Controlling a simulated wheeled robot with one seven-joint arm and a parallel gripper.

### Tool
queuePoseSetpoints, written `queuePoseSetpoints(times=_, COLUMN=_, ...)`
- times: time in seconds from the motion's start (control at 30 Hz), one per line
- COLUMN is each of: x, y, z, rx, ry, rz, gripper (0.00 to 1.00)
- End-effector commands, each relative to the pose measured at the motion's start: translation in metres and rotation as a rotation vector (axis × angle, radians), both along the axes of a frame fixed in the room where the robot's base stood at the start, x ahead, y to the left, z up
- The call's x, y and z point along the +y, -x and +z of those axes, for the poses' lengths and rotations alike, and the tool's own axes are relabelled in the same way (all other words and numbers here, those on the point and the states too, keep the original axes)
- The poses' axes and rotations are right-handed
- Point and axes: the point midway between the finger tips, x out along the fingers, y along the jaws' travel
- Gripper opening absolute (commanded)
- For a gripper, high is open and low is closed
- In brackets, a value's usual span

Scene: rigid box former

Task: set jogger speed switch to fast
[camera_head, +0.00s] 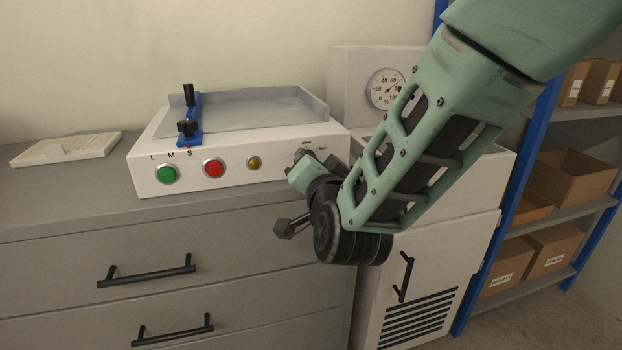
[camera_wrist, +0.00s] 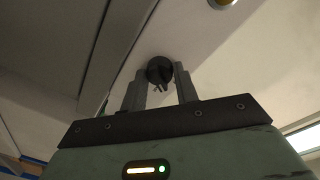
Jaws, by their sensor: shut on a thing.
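The white jogger box (camera_head: 229,179) stands on the grey cabinet, with a green button (camera_head: 167,174), a red button (camera_head: 213,168) and a small amber lamp (camera_head: 254,163) on its front. The speed switch, a dark round knob (camera_wrist: 160,69), shows in the wrist view between the fingertips of my gripper (camera_wrist: 162,79). The fingers are shut on it, one on each side. In the head view my gripper (camera_head: 304,166) is at the right end of the box front and hides the knob. Small labels above it are too small to read. The knob's setting cannot be told.
A blue slide with black knobs (camera_head: 189,119) sits at the left of the box top. A white cabinet with a gauge (camera_head: 387,89) stands to the right, and shelves of cardboard boxes (camera_head: 567,180) beyond. A pale pad (camera_head: 66,148) lies at left.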

Motion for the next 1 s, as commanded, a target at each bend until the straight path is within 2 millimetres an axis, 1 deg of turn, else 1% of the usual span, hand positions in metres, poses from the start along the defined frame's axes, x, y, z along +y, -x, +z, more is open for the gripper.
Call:
queuePoseSetpoints(times=0.03, x=-0.0012, y=-0.0002, z=-0.0051, rx=0.011, ry=-0.044, rz=-0.002, gripper=0.07)
queuePoseSetpoints(times=0.3, x=-0.0013, y=-0.0003, z=-0.0040, rx=0.075, ry=-0.266, rz=-0.001, gripper=0.07)
queuePoseSetpoints(times=0.5, x=-0.0014, y=-0.0001, z=-0.0030, rx=0.112, ry=-0.388, rz=-0.001, gripper=0.07)
queuePoseSetpoints(times=0.7, x=-0.0013, y=0.0000, z=-0.0021, rx=0.135, ry=-0.464, rz=-0.001, gripper=0.07)
queuePoseSetpoints(times=1.0, x=-0.0011, y=0.0002, z=-0.0011, rx=0.148, ry=-0.503, rz=-0.001, gripper=0.07)
